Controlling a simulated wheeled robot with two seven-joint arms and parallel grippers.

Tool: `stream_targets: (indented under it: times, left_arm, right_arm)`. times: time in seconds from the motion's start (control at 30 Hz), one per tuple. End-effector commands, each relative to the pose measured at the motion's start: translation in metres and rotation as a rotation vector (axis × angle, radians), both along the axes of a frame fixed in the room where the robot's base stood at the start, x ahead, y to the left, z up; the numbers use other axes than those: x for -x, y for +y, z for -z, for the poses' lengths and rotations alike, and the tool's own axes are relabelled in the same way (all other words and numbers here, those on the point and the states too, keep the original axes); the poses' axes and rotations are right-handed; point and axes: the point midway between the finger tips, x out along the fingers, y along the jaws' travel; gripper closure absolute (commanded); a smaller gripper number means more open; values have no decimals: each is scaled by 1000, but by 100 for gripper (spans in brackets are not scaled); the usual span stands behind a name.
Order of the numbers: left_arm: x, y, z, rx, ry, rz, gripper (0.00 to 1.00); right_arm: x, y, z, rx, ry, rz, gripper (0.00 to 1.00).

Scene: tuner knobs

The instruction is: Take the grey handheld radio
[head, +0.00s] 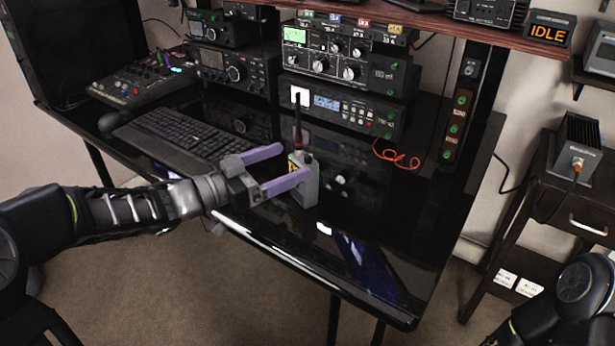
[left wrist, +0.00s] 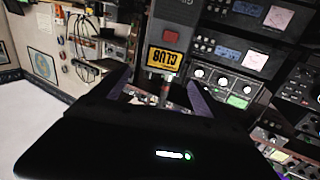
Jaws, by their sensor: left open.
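The grey handheld radio (head: 309,192) stands upright near the front edge of the black desk, with its dark antenna pointing up. My left gripper (head: 292,162) reaches it from the left with its two purple fingers open. The nearer finger crosses in front of the radio and hides part of its body. In the left wrist view the grey radio (left wrist: 172,17) shows a yellow CLUB label and a red patch, ahead of the open fingers (left wrist: 162,88). I cannot tell whether a finger touches it. My right gripper is out of view.
A keyboard (head: 185,136) lies behind my left gripper on the glossy desk (head: 395,215). Stacked radio units (head: 345,62) stand at the back, with a red coiled cable (head: 397,158) in front of them. The desk right of the radio is mostly clear.

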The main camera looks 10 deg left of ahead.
Motion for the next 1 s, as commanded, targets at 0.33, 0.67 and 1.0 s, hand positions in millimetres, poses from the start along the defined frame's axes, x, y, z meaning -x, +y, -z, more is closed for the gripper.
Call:
stream_targets:
  times: [0.33,0.67,1.0]
  left_arm:
    - [-19,-18,1,1,-1,1,16]
    - [-21,-20,1,0,0,1,16]
    - [-52,-49,4,1,-1,1,16]
  right_arm:
    - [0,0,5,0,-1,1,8]
    - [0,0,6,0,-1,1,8]
    - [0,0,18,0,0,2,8]
